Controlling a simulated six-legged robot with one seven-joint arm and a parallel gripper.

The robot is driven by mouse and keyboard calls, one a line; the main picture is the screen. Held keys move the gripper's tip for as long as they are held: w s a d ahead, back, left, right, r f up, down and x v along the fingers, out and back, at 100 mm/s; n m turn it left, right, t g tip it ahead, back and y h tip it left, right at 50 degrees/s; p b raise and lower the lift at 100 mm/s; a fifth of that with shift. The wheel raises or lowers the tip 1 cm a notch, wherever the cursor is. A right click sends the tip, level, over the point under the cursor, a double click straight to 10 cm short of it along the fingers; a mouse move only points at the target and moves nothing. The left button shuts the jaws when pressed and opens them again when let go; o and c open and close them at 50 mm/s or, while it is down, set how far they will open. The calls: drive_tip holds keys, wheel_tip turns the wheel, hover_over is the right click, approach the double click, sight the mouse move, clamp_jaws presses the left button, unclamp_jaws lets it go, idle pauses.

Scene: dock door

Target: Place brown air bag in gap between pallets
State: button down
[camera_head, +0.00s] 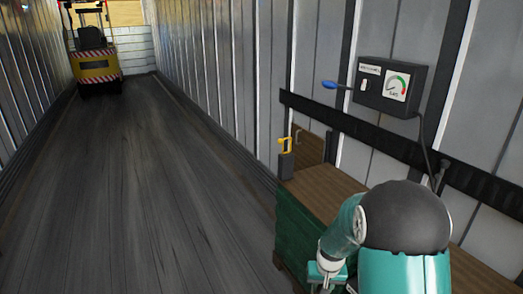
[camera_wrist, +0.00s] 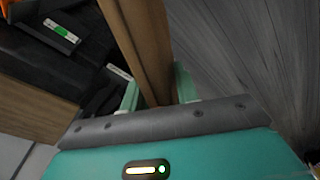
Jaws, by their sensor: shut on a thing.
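In the wrist view my gripper (camera_wrist: 158,90) has a teal finger on each side of a tall, flat brown thing, which I take for the air bag (camera_wrist: 145,40). The fingers are shut on it, and it runs up out of the top of the picture. In the head view my teal arm fills the lower right, and the gripper and bag cannot be made out there.
Above are a gauge box (camera_head: 410,92), a blue nozzle (camera_head: 328,84) and a black rail. A forklift (camera_head: 93,62) stands far back; the middle floor (camera_head: 120,190) is clear.

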drive_tip(key=w+a+f+n, duration=0.1)
drive_tip(key=w+a+f, duration=0.2)
drive_tip(key=a, duration=0.2)
drive_tip(key=shift+w, duration=0.3)
drive_tip(key=shift+d, duration=0.1)
